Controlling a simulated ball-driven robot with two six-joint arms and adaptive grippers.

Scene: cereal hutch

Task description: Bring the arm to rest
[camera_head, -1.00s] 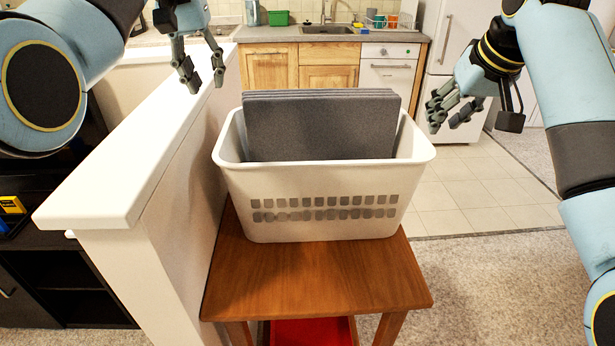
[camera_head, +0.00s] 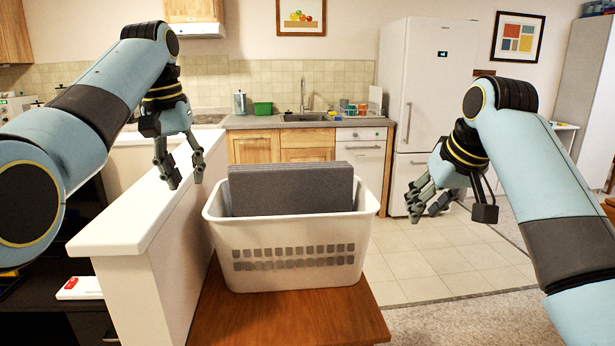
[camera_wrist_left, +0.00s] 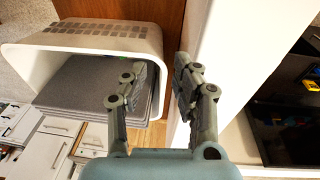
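My left gripper (camera_head: 180,166) hangs above the white ledge, to the left of the white basket, empty. Its fingers stand apart in the left wrist view (camera_wrist_left: 160,88), with nothing between them. My right gripper (camera_head: 430,204) is in the air to the right of the basket, empty, with its fingers apart. The white basket (camera_head: 290,270) stands on a wooden table. Several grey flat panels (camera_head: 290,190) stand upright in it. The basket also shows in the left wrist view (camera_wrist_left: 90,42), beside the left gripper.
The white ledge (camera_head: 140,215) runs along the left of the wooden table (camera_head: 290,318). A white fridge (camera_head: 435,85) and kitchen counter stand behind. A red and white item (camera_head: 80,288) lies on the dark surface at left. Tiled floor (camera_head: 410,262) is open at right.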

